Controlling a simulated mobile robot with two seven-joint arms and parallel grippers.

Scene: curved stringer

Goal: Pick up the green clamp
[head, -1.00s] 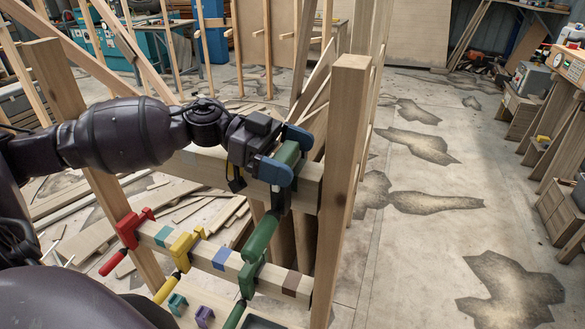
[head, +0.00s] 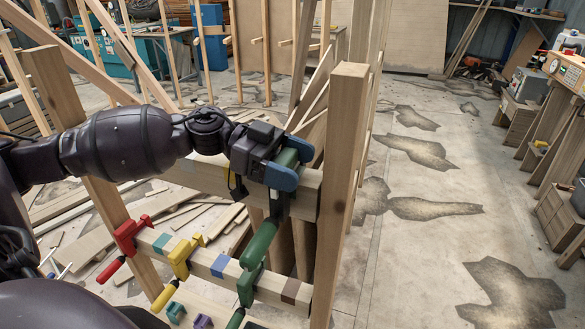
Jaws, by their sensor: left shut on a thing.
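My left gripper (head: 291,166) has its blue fingers shut on the green upper part of a green clamp (head: 261,244). This clamp hangs with its dark bar and green handle pointing down, in front of the upper wooden rail; I cannot tell whether it touches the rail. A second green clamp (head: 247,287) sits on the lower rail just below, its handle running to the bottom edge. The held clamp's handle comes close to it in the picture; I cannot tell if they touch. My right gripper is not in view.
The lower rail (head: 208,262) also carries a red clamp (head: 127,233) and a yellow clamp (head: 182,257). A tall wooden post (head: 343,180) stands just right of the gripper. Loose boards lie behind at left. The floor (head: 410,250) right of the post is open.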

